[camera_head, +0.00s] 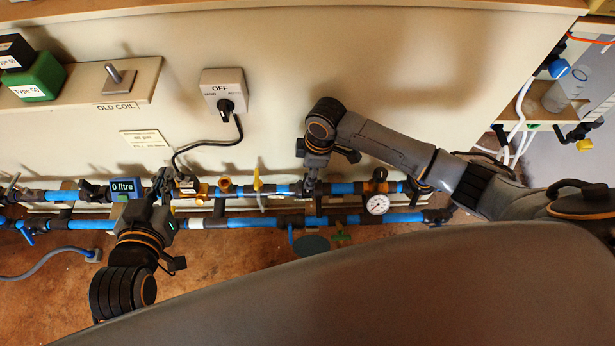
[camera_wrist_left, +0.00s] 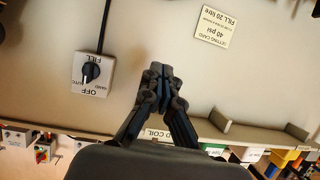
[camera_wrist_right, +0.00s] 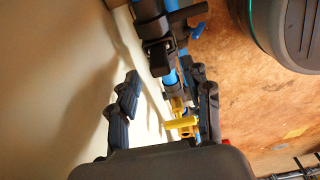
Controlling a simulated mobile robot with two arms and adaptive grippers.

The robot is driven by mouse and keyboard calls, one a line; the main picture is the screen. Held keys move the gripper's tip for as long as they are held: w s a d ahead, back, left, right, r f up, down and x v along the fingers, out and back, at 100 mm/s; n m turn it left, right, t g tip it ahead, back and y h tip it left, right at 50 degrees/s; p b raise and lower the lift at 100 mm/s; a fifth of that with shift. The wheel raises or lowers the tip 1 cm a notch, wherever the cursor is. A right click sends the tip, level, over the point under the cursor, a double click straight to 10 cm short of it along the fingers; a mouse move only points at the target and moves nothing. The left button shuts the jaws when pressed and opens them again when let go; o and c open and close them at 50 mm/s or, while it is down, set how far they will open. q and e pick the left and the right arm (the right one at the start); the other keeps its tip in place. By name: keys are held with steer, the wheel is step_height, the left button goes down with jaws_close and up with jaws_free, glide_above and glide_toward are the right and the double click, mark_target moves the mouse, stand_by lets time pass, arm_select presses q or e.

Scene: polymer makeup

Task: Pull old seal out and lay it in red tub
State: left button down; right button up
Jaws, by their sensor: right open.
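My left gripper (camera_head: 166,184) is at the pipes beside the blue "0 litre" meter (camera_head: 123,188). In the left wrist view its fingers (camera_wrist_left: 164,78) are together, with nothing visible between them. My right gripper (camera_head: 312,186) is over the upper blue pipe (camera_head: 342,188). In the right wrist view its fingers (camera_wrist_right: 167,98) are apart, with the pipe run and a yellow handle (camera_wrist_right: 182,123) between or behind them; I cannot tell the depth. I cannot make out the old seal. No tub is clearly red; small coloured bins (camera_wrist_left: 275,160) show at the left wrist view's lower right.
A pressure gauge (camera_head: 377,204) sits on the pipes, right of my right gripper. A switch box (camera_head: 223,90) with a hanging cable is on the wall above. A shelf (camera_head: 140,82) marked "OLD COIL" and a green box (camera_head: 36,80) are upper left. The wall's middle is bare.

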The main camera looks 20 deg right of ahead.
steer(key=shift+a+f+b, duration=0.2)
steer(key=shift+f+b, duration=0.2)
steer(key=shift+f, duration=1.1)
arm_select(q)
steer(key=r+t, duration=0.1)
steer(key=w+r+t, duration=0.1)
steer(key=r, duration=0.1)
steer(key=w+d+r+t+h, duration=0.1)
steer(key=r, duration=0.1)
steer(key=shift+d+r, duration=0.1)
steer(key=shift+r, duration=0.1)
arm_select(e)
steer(key=shift+c, duration=0.2)
jaws_close()
